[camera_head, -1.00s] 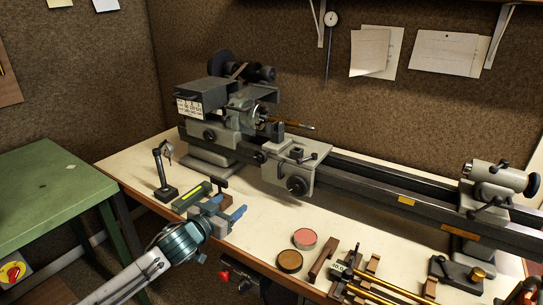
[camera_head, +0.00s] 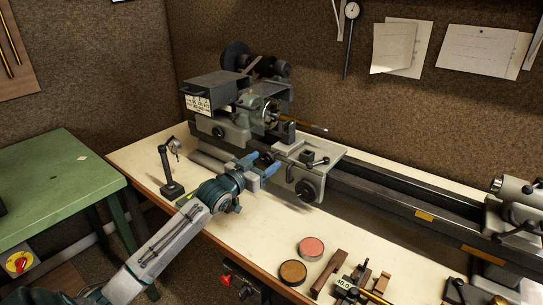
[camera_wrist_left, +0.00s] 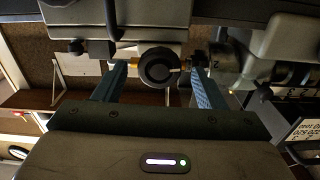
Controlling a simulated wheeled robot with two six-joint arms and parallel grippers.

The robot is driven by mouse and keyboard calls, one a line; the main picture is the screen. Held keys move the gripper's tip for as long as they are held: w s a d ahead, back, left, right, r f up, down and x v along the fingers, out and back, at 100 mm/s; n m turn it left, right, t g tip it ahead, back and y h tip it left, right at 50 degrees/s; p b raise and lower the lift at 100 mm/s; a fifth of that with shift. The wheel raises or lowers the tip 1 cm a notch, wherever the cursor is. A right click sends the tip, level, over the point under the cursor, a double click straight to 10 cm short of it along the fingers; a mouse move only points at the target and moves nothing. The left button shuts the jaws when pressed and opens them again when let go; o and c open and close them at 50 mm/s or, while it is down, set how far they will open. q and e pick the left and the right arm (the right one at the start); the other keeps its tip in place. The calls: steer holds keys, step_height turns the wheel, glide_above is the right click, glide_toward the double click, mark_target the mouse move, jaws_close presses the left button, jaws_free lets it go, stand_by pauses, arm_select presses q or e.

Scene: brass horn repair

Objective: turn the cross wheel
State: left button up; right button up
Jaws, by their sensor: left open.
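A dark round wheel with a pale mark on its face, which looks like the cross wheel (camera_wrist_left: 160,67), shows in the left wrist view between my fingers. In the head view my gripper mostly hides it at the lathe's front. My left gripper (camera_head: 262,165) is open, its two blue fingers pointing at the lathe. In the left wrist view the fingers (camera_wrist_left: 158,72) stand on either side of the wheel, with gaps; I cannot tell how deep they reach. A larger black handwheel (camera_head: 307,190) sits on the carriage front, right of the gripper. My right gripper is out of view.
The lathe headstock (camera_head: 215,92) is behind and left of the gripper; its bed (camera_head: 400,195) runs right. A dial stand (camera_head: 172,188) stands left of my arm. Red (camera_head: 311,247) and brown (camera_head: 292,272) round tins lie at the front.

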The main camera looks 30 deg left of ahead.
mark_target(267, 160)
arm_select(q)
steer(key=shift+w+d, duration=0.2)
steer(key=shift+w, duration=2)
steer(key=c, duration=1)
